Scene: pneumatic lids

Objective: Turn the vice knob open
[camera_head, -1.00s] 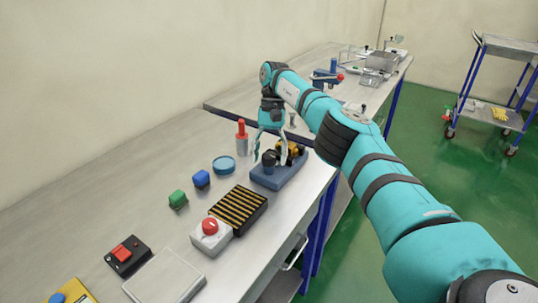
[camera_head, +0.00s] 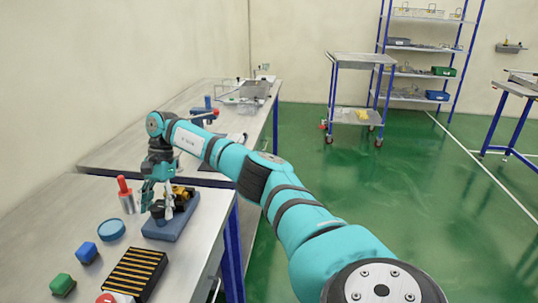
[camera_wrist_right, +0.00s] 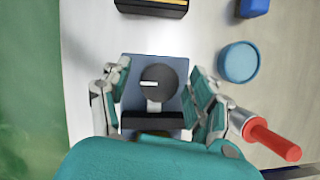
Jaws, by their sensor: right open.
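A blue-based vice (camera_head: 172,230) stands near the table's right edge, with a dark round knob (camera_head: 157,209) on top. In the right wrist view, the knob (camera_wrist_right: 158,86) carries a white mark pointing left, and the vice's blue base (camera_wrist_right: 182,116) shows around it. My right gripper (camera_head: 157,204) points down over the knob. It is open, with one finger on each side of the knob, and gaps show between fingers and knob in the wrist view (camera_wrist_right: 158,80). Yellow-brown parts of the vice sit behind the fingers in the head view. My left gripper is not visible.
A red-handled tool (camera_head: 126,198) stands close to the left of my gripper. A blue round dish (camera_head: 111,230), blue block (camera_head: 87,253), green block (camera_head: 62,284) and black-and-yellow striped box (camera_head: 135,273) lie nearby on the table (camera_head: 40,235).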

